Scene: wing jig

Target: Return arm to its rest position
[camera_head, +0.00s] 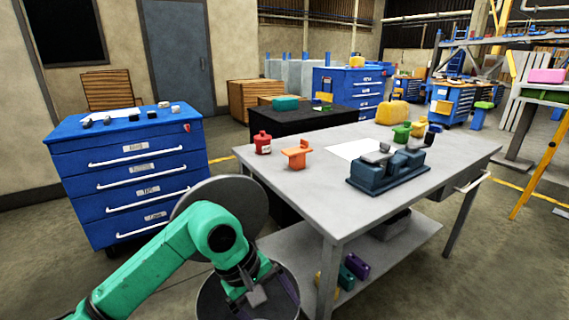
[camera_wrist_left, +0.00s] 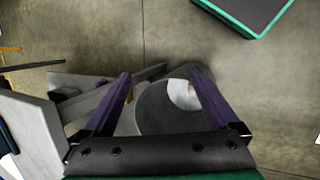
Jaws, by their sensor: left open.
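My green left arm comes in from the lower left in the head view. Its gripper (camera_head: 264,292) points down over a round grey bin (camera_head: 208,302) beside the workbench. In the left wrist view the two purple-grey fingers of my left gripper (camera_wrist_left: 160,78) are spread wide, with nothing held between them. The bin (camera_wrist_left: 155,112) shows below and between the fingers, with something pale inside that I cannot identify. My right gripper is in neither view.
A grey workbench (camera_head: 300,190) stands just right of my left arm, carrying a blue vise (camera_head: 385,172), an orange part (camera_head: 296,153) and a red bottle (camera_head: 262,143). A round grey lid (camera_head: 258,190) stands up behind my arm. A blue drawer cabinet (camera_head: 80,165) is at left.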

